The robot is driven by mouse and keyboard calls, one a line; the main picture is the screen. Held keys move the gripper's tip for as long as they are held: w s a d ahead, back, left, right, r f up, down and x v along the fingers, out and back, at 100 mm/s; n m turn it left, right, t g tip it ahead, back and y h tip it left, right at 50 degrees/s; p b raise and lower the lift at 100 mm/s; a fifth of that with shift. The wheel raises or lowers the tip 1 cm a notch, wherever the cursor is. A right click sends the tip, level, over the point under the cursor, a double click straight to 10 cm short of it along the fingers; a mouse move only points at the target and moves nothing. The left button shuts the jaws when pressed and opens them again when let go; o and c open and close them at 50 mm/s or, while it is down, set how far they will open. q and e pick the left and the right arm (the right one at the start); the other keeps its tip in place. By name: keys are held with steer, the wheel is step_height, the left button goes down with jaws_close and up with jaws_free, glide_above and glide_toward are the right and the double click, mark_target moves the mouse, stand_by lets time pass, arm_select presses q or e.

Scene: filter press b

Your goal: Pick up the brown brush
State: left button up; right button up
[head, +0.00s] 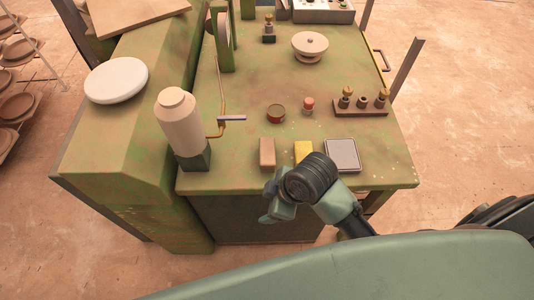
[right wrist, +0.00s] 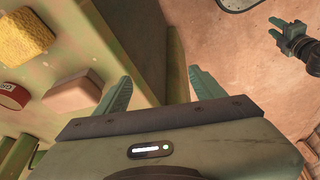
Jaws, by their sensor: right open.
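The brown brush (head: 267,152) looks like a small brown block lying near the front edge of the green bench. It also shows at the left of the right wrist view (right wrist: 72,92); its bristles cannot be made out clearly. My right gripper (head: 270,207) is in front of the bench edge, nearer to me than the brush and apart from it. In the right wrist view its two fingers (right wrist: 160,90) are spread with nothing between them. My left gripper (right wrist: 279,30) shows small at the top right of that view, its fingers apart and empty. It is not in the head view.
Right of the brush lie a yellow sponge (head: 303,149), partly behind my right wrist, and a grey flat box (head: 342,155). A red-brown tin (head: 276,113) stands behind. A cream bottle (head: 180,122) stands left. A wooden rack (head: 360,109) is at right.

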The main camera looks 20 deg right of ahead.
mark_target(267, 150)
steer(key=w+r+n, duration=0.1)
steer(key=w+n, duration=0.3)
steer(key=n, duration=0.1)
steer(key=w+r+n+g+h, duration=0.1)
steer(key=w+n, duration=0.3)
steer(key=n, duration=0.2)
steer(key=w+r+n+g, duration=0.1)
steer(key=w+n, duration=0.3)
steer(key=n, duration=0.1)
steer(key=shift+w+r+h, duration=0.1)
steer(key=shift+h, duration=0.3)
steer(key=w+d+r+n, duration=0.2)
steer(key=d+n, duration=0.1)
steer(key=w+d+r+n+g+h, duration=0.1)
steer(key=w, duration=0.1)
steer(key=shift+d, duration=0.3)
steer(key=shift+n, duration=0.3)
step_height(267, 150, down, 7)
steer(key=shift+r+p, duration=0.1)
steer(key=shift+p, duration=1)
steer(key=shift+f, duration=0.35)
jaws_close()
steer(key=shift+r, duration=0.15)
